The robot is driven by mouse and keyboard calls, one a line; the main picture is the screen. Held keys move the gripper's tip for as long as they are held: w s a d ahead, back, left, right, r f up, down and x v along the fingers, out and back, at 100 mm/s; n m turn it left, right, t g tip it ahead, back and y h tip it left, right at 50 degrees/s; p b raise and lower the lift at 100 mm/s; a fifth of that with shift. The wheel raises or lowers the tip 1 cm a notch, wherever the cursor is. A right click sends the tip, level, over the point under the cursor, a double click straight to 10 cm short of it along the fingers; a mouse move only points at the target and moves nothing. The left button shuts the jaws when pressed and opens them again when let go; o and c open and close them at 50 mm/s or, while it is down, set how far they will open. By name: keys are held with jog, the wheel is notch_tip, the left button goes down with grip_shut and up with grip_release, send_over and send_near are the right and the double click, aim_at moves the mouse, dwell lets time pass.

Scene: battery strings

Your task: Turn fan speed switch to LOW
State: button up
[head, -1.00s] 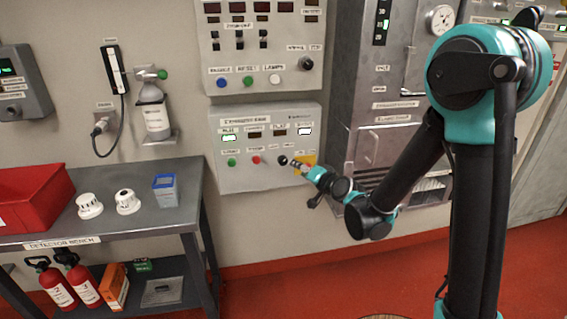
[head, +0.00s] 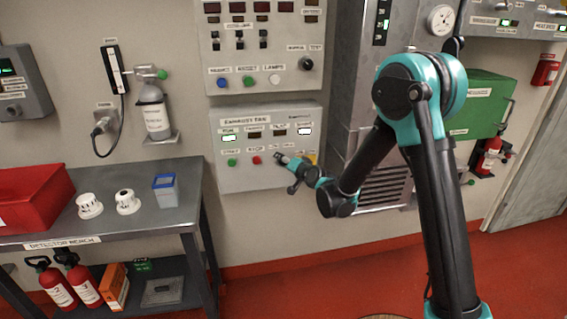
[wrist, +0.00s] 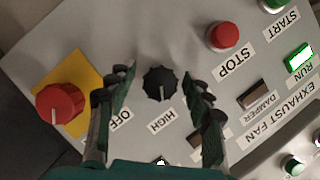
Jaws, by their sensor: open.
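The fan speed switch is a black ridged knob (wrist: 160,84) on the exhaust fan panel (head: 230,180). In the wrist view, labels reading OFF (wrist: 121,120) and HIGH (wrist: 168,119) sit beside it, and its pale pointer line faces down the picture, toward the HIGH side. No LOW label can be read; the right finger covers part of the panel. My gripper (wrist: 161,74) is open, with one finger on each side of the knob. I cannot tell whether they touch it. In the head view, my gripper (head: 282,161) hides the knob.
A red rotary knob (wrist: 60,103) on a yellow plate lies left of the fingers in the wrist view. A red STOP button (wrist: 223,35) and a START button (wrist: 273,3) lie to the right. A grey bench (head: 150,220) stands left of the panel in the head view.

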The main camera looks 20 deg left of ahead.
jog(key=c, duration=1.2)
jog(key=shift+o, duration=0.2)
jog(key=n+h, duration=0.2)
jog(key=n, duration=0.2)
jog(key=shift+s+t+h, duration=0.1)
jog(key=shift+t+h, duration=0.2)
jog(key=shift+t, duration=0.1)
jog(key=n+t+h, duration=0.1)
jog(key=n+h, duration=0.1)
jog(key=n, duration=0.2)
jog(key=shift+t+h, duration=0.3)
jog(key=o, duration=1.2)
jog(key=shift+c, duration=0.2)
